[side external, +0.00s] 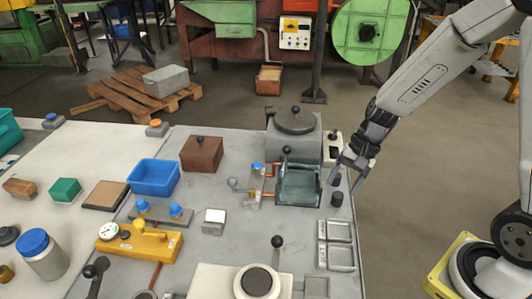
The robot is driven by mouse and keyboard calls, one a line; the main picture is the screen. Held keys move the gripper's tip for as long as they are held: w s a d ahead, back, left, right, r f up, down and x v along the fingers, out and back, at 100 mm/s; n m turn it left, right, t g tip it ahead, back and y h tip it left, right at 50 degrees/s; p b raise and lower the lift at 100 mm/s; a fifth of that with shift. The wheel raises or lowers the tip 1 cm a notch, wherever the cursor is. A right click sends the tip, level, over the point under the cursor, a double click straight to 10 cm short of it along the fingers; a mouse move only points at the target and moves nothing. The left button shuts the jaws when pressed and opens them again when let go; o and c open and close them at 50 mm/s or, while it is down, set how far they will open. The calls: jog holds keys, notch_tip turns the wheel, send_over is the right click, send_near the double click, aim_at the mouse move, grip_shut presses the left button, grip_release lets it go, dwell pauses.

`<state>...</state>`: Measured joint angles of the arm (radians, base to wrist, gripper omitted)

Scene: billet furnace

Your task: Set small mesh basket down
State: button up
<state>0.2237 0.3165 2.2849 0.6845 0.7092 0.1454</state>
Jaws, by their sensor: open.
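I cannot make out a small mesh basket for certain in the side external view. A greenish see-through box (298,187) with a dark-knobbed lever at its back stands at the right of the grey bench; whether anything lies in it is unclear. My gripper (347,171) is just right of this box, pointing down, with its fingers apart and nothing visible between them. A short dark cylinder (337,199) stands just below the fingers. Two grey rectangular frames (340,231) lie in front of it, one before the other.
A grey block with a round lid (296,122) stands behind the see-through box. A blue bin (154,177), a brown lidded box (202,154) and a yellow gauge unit (140,241) are further left. A small pale block (214,221) has clear bench around it.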

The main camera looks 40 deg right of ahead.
jog(key=s+n+h, duration=0.1)
jog(key=n, duration=0.2)
jog(key=s+r+n+t+h, duration=0.1)
jog(key=s+n+h, duration=0.1)
jog(key=n, duration=0.2)
jog(key=s+r+n+t+h, duration=0.1)
jog(key=n, duration=0.2)
jog(key=shift+s+r+n+h, duration=0.15)
jog(key=shift+s+n+h, duration=0.15)
jog(key=shift+n+h, duration=0.1)
dwell(0.9)
